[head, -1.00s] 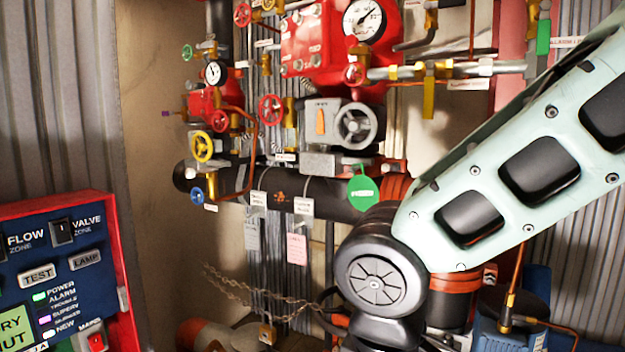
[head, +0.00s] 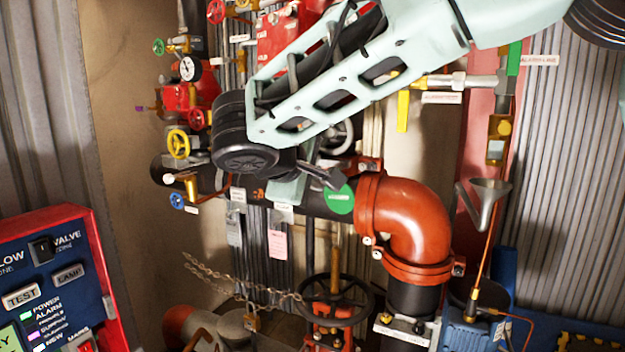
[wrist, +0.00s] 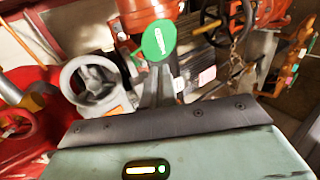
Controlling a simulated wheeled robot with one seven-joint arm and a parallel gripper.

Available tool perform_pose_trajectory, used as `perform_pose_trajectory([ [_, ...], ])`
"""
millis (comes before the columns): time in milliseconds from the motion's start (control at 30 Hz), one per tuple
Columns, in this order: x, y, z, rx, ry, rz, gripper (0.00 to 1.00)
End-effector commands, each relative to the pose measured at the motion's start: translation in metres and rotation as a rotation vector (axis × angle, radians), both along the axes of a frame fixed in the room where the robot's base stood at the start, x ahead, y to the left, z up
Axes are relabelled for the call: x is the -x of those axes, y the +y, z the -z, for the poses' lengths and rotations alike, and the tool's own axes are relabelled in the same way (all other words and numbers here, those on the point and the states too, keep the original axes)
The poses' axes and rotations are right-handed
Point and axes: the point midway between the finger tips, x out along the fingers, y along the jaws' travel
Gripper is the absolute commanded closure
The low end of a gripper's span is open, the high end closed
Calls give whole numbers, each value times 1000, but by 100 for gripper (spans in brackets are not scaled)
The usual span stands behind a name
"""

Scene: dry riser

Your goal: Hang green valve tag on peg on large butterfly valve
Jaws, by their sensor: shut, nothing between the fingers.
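The green valve tag (head: 341,198) is a round green disc with a pale mark, in front of the black horizontal pipe. It also shows in the wrist view (wrist: 158,40), at top centre. The large butterfly valve shows a grey handwheel (head: 338,136) above the tag, partly behind my arm; the wheel is at left in the wrist view (wrist: 90,80). My gripper (head: 330,180) is shut and empty, its tip close beside the tag's upper left edge. I cannot tell whether they touch. The peg and the tag's upper attachment are hidden or too small to make out.
An orange-red pipe elbow (head: 415,225) stands right of the tag. A pink paper tag (head: 277,244) and a grey one hang left below the pipe. A chain (head: 235,285) and black handwheel (head: 335,298) are below. A control panel (head: 45,285) fills the lower left.

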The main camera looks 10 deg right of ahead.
Motion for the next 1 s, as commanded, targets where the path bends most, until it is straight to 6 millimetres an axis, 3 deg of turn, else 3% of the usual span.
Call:
perform_pose_trajectory([
  [1000, -26, -23, 20, 0, 2, 0, 100],
])
